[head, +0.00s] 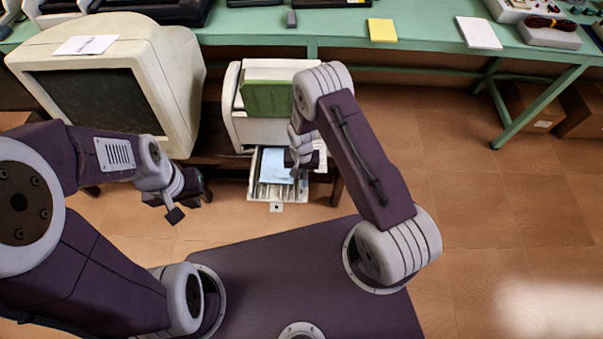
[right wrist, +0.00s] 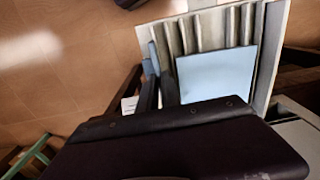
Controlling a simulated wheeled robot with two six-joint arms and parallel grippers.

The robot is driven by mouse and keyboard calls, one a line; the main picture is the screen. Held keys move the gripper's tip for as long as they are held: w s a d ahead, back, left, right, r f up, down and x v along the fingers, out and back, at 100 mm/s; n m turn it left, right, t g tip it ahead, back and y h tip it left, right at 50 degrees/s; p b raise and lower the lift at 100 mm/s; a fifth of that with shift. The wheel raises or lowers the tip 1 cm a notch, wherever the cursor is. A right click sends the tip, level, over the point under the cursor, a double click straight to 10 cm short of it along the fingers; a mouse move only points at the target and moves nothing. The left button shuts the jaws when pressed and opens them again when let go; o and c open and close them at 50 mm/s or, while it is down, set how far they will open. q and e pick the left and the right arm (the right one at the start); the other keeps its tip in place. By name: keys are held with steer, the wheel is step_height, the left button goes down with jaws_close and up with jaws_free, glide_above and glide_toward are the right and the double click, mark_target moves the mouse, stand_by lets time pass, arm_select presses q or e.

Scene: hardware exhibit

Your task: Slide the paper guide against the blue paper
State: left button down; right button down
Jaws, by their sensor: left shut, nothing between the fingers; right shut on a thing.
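The blue paper (head: 275,165) lies in the pulled-out printer tray (head: 292,190). In the right wrist view the blue paper (right wrist: 217,76) lies flat on the ribbed tray (right wrist: 262,50). My right gripper (head: 300,168) is over the right side of the tray. It is shut on the paper guide, a narrow pale blue upright piece (right wrist: 153,57) left of the paper in the right wrist view. A gap shows between guide and paper there; the fingers partly hide the guide. My left gripper (head: 176,214) is shut and empty, left of the tray.
The printer (head: 240,118) stands behind the tray, with a green panel on it. A large old monitor (head: 165,60) is to its left. A green table (head: 345,30) runs along the back. Open tiled floor lies to the right.

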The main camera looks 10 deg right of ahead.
mark_target(289, 178)
steer(key=shift+w+a, duration=0.15)
steer(key=shift+a, duration=0.1)
steer(key=a, duration=0.2)
steer(key=w+a+b, duration=0.1)
steer(key=a, duration=0.1)
steer(key=shift+d, duration=0.1)
steer(key=c, duration=1.6)
jaws_free()
steer(key=shift+o, duration=0.2)
step_height(289, 178, up, 9)
steer(key=shift+p, duration=0.3)
steer(key=shift+r, duration=0.1)
